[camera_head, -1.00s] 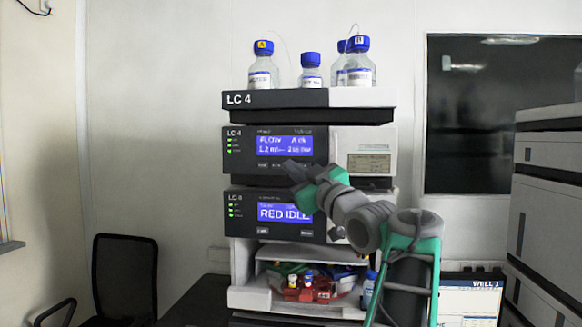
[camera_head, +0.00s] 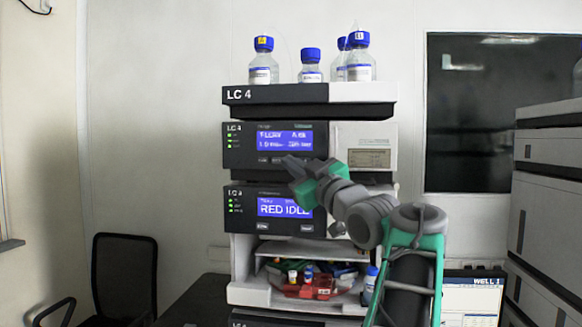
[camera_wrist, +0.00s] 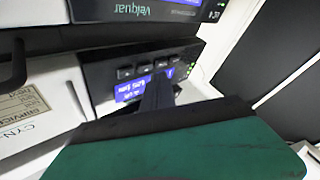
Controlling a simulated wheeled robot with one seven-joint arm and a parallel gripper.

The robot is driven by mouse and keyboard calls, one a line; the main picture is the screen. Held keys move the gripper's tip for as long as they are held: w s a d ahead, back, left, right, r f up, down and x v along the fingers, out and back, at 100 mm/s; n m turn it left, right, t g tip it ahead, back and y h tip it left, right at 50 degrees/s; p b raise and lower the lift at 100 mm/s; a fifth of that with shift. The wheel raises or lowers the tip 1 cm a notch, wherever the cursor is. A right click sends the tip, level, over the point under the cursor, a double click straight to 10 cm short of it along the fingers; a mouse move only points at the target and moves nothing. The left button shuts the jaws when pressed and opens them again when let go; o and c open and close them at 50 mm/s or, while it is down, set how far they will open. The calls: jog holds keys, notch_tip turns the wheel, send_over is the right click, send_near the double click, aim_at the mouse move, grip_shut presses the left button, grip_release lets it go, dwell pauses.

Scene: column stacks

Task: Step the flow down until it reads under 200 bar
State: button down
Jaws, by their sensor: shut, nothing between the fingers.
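The pump module (camera_head: 232,160) is the upper dark-fronted unit of the LC 4 stack. Its blue display (camera_head: 285,140) reads FLOW with about 1.0 on the left; the bar figure on the right is too blurred to read surely. A row of small dark buttons (camera_head: 263,160) runs under the display. My gripper (camera_head: 286,161) is shut and empty, its tip at this row, covering part of it. In the wrist view the module is turned over; the buttons (camera_wrist: 125,72) show beside my shut fingers (camera_wrist: 158,84). Whether the tip touches a button cannot be told.
Below sits a module with a RED IDLE display (camera_head: 285,208). Bottles with blue caps (camera_head: 263,67) stand on top of the stack. An open tray bay (camera_head: 250,290) holds small vials. A black chair (camera_head: 125,275) is at left, a monitor (camera_head: 472,295) at lower right.

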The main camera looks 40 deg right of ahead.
jog(key=s+a+b, duration=0.1)
jog(key=a, duration=0.1)
jog(key=s+a+b, duration=0.2)
jog(key=shift+b, duration=0.3)
dwell(0.3)
dwell(0.5)
